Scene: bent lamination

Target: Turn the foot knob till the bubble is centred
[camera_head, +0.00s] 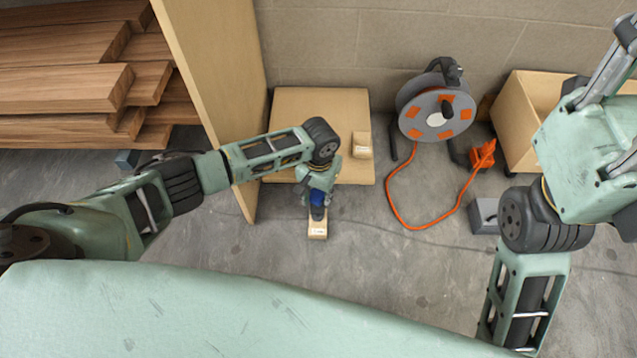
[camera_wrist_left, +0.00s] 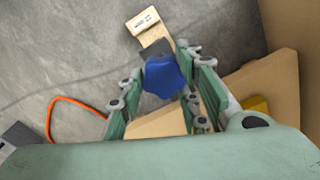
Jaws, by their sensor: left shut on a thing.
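The blue foot knob (camera_head: 317,197) is a small lobed knob low at the front edge of the board (camera_head: 285,105). It shows larger in the left wrist view (camera_wrist_left: 163,76). My left gripper (camera_head: 318,188) points down at it and is shut on it, with one finger on each side in the left wrist view (camera_wrist_left: 160,88). A dark part sits just beyond the knob, beside a pale wooden block (camera_head: 317,230) with a label. I cannot make out a bubble in either view. My right arm is at the right, but its gripper is out of view.
A cable reel (camera_head: 436,110) with an orange cable (camera_head: 398,205) stands by the wall. A grey block (camera_head: 485,216) and a cardboard box (camera_head: 515,120) are at the right. A tall panel (camera_head: 215,85) and stacked planks (camera_head: 60,85) are at the left. A second labelled block (camera_head: 362,146) lies on the board.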

